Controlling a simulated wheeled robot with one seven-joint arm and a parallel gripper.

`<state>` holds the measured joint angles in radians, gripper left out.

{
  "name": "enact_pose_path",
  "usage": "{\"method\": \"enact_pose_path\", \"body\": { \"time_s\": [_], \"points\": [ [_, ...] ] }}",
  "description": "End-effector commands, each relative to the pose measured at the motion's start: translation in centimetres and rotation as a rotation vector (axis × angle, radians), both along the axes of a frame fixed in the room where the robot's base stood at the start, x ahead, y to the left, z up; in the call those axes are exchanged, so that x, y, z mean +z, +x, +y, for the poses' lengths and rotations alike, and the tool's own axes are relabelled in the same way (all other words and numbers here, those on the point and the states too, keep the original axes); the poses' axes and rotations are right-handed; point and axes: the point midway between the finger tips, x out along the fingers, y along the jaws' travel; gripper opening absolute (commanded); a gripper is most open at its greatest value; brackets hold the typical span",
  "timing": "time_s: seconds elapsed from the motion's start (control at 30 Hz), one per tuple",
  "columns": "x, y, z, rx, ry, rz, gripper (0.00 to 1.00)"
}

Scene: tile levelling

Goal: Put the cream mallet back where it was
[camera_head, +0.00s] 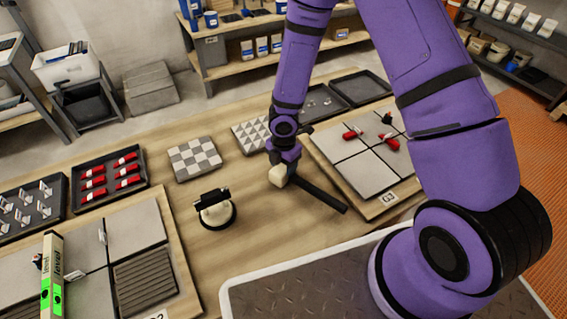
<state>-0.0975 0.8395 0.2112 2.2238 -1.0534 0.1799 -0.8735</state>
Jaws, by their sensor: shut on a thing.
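The cream mallet has a cream head (277,176) and a black handle (322,196). The handle slants down to the right, towards the board marked C3. My gripper (282,160) points down at the mallet's head end and is shut on the mallet. The exact grip is too small to make out. The mallet is over the wooden table (235,255), between a round cream tool and the C3 board. I cannot tell whether it touches the table.
The round cream tool with a black handle (215,211) stands left of the mallet. The C3 board (385,205) carries grey tiles and red pieces. A black tray (140,182) of red pieces and a level (50,275) lie left. A checkered tile (195,160) lies behind.

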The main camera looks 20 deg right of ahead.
Motion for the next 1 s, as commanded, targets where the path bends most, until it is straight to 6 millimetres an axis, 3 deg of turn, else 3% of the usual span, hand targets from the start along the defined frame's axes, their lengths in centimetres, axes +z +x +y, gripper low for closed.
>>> {"method": "enact_pose_path", "body": {
  "time_s": [0.47, 0.5, 0.6, 1.0],
  "points": [
    [-0.78, 0.03, 0.01, 0.001, 0.001, -0.001, 0.1],
    [-0.78, 0.04, 0.01, 0.001, 0.001, -0.001, 0.59],
    [-0.77, 0.04, 0.0, 0.0, 0.001, -0.001, 0.82],
    [-0.33, 0.04, -0.04, -0.002, 0.0, 0.0, 0.85]
  ]
}}
